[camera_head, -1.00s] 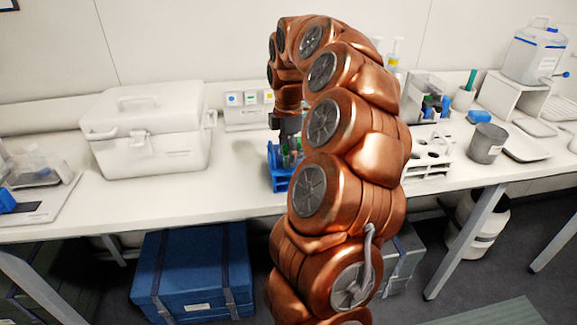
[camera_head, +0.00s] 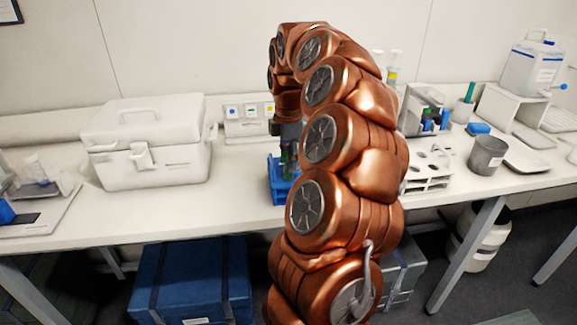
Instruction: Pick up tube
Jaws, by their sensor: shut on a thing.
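A blue tube rack (camera_head: 276,186) stands on the bench near the middle, partly hidden behind my copper arm. Dark and green tubes (camera_head: 289,165) show at the rack, small and partly covered. My gripper (camera_head: 288,150) points down just above the rack, at the tubes. It is shut on a tube, but the fingers are small and dark, and I cannot tell whether the tube is clear of the rack.
A white lidded box (camera_head: 150,145) stands left of the rack. A white rack with holes (camera_head: 428,170) and a grey beaker (camera_head: 487,155) stand to the right. A panel with coloured squares (camera_head: 248,118) stands behind. The bench between box and rack is clear.

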